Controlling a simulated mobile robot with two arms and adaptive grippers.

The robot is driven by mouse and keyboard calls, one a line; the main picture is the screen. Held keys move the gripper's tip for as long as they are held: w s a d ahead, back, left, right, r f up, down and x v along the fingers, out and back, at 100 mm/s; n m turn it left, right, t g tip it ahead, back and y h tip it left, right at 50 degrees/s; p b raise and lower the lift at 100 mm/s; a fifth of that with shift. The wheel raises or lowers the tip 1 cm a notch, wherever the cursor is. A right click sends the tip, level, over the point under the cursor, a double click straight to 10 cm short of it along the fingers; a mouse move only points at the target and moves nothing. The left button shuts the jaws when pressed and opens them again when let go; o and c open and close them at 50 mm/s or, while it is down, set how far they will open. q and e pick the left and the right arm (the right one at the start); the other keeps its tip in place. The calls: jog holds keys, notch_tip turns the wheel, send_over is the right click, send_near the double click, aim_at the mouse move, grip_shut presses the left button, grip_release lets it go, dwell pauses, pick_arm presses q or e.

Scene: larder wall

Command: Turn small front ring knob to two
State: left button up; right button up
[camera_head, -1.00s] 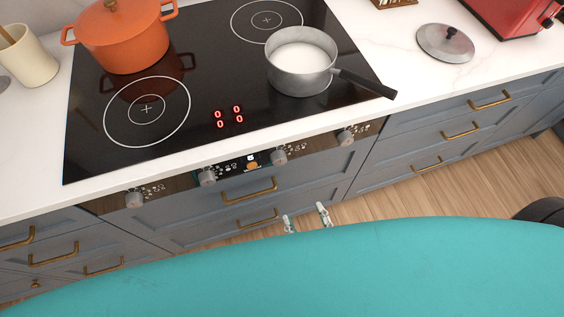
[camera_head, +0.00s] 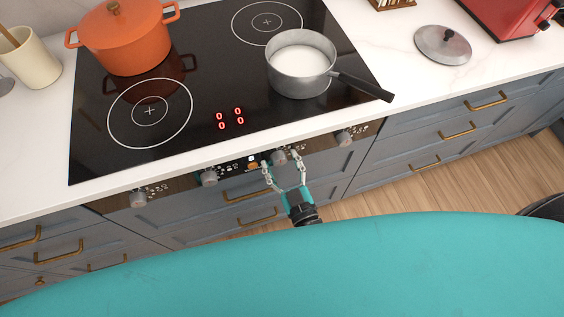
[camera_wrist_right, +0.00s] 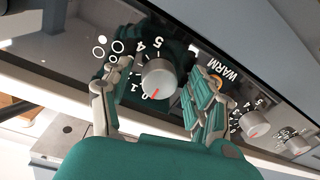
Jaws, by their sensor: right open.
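The hob's front panel has a row of grey knobs. My right gripper (camera_head: 282,163) is open, its fingers either side of the third knob from the left (camera_head: 281,157). In the right wrist view this knob (camera_wrist_right: 158,78) sits between the spread fingers, with a gap at each side. Its red mark points at or near 0 on its printed scale. Ring symbols (camera_wrist_right: 110,46) are printed beside it, but which ring they mark is unclear. The other knobs are at the far left (camera_head: 138,199), second from left (camera_head: 209,178) and far right (camera_head: 345,138). My left gripper is out of view.
The black hob (camera_head: 200,75) shows red zeros (camera_head: 229,118). An orange pot (camera_head: 124,40) stands at its back left. A saucepan of white liquid (camera_head: 300,70) stands at the right, its handle (camera_head: 365,86) past the hob edge. Drawer handles (camera_head: 247,190) project below the panel.

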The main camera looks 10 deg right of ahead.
jog(key=c, duration=1.1)
jog(key=shift+c, duration=0.2)
jog(key=shift+m, duration=0.3)
jog(key=m, duration=0.5)
jog(key=shift+a+m, duration=0.15)
jog(key=shift+m, duration=0.25)
jog(key=m, duration=0.5)
jog(key=shift+m+t+b, duration=0.3)
jog(key=shift+b, duration=0.1)
jog(key=o, duration=1.1)
